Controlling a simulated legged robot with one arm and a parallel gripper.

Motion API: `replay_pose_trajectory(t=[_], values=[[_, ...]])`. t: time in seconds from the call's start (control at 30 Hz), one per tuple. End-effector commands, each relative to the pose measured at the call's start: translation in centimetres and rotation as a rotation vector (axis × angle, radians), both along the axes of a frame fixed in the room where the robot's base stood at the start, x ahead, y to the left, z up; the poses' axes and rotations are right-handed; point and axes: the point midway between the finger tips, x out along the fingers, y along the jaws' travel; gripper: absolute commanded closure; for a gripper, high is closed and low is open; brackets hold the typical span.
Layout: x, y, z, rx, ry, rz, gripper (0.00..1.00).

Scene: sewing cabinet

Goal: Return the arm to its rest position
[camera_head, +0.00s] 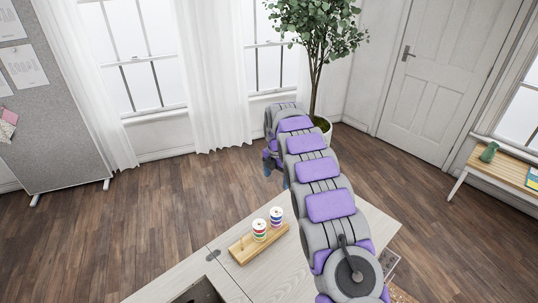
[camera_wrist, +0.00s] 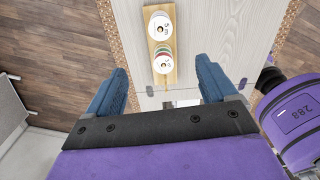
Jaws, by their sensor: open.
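My arm is stretched out over the cabinet in the head view, with its far end beyond the cabinet top. My gripper (camera_wrist: 164,88) shows in the wrist view as two blue fingers spread wide apart with nothing between them. In the head view the gripper (camera_head: 270,165) is small and partly hidden behind my arm. The sewing cabinet top (camera_head: 184,277) lies below, pale wood. A wooden spool holder (camera_head: 240,250) on it carries two thread spools, one (camera_head: 260,230) and another (camera_head: 276,217). The holder (camera_wrist: 152,40) also shows ahead of the fingers in the wrist view.
An opening (camera_head: 200,293) is in the cabinet top at the front. A potted tree (camera_head: 318,50) stands behind my arm near the windows. A grey pinboard (camera_head: 55,110) stands at left, and a side table (camera_head: 505,172) at right. Wooden floor (camera_head: 150,195) left of the cabinet is clear.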

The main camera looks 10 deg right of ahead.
Motion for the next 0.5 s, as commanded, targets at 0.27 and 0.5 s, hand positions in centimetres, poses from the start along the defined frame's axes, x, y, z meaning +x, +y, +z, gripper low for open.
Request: replay_pose_trajectory(t=[0.27,0.5], values=[[-1.0,-0.3,1.3,-0.01,0.002,-0.067,0.15],[-4.7,-1.1,5.0,-0.038,0.013,-0.31,0.15]])
